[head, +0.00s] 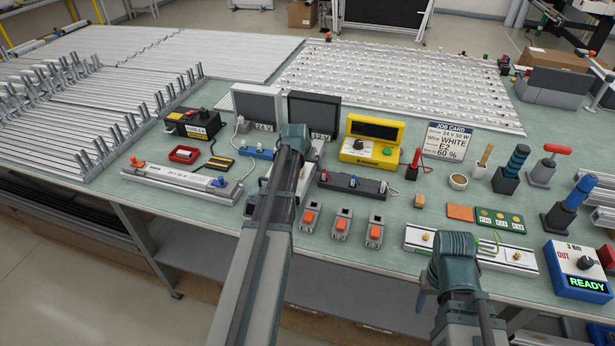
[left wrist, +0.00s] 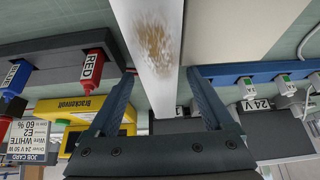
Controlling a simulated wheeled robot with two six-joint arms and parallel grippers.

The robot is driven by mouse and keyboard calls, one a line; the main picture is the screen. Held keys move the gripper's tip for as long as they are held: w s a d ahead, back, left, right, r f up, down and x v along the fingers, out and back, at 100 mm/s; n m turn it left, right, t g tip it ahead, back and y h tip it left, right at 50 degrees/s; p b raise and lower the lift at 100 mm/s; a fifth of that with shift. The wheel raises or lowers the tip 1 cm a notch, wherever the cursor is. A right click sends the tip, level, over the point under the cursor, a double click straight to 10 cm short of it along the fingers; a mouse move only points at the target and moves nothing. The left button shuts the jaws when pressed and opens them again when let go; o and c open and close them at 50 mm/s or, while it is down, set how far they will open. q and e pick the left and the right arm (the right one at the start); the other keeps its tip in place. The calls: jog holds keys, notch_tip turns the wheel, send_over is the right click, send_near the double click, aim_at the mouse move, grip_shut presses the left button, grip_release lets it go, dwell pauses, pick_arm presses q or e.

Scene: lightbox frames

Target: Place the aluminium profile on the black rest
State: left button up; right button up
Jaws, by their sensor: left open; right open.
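The aluminium profile (left wrist: 150,45) is a pale silver strip with a brownish smeared reflection, running between my left fingers in the left wrist view. In the head view a short silver length of it (head: 306,182) shows beside my left forearm, which hides the remainder. My left gripper (left wrist: 160,72) is open, a finger on either side of the profile.
A blue bar (head: 257,152) lies to the left. Several orange-buttoned switches (head: 341,224) sit in front, and a slotted silver rail (head: 491,251) lies at the right. Many profiles (head: 80,105) fill the left back.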

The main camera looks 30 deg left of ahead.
aim_at(307, 164)
pick_arm(q)
jog(key=shift+w+f, duration=0.1)
jog(key=shift+f, duration=0.05)
grip_shut()
dwell(0.4)
notch_tip(307, 164, up, 10)
jog(key=p, duration=1)
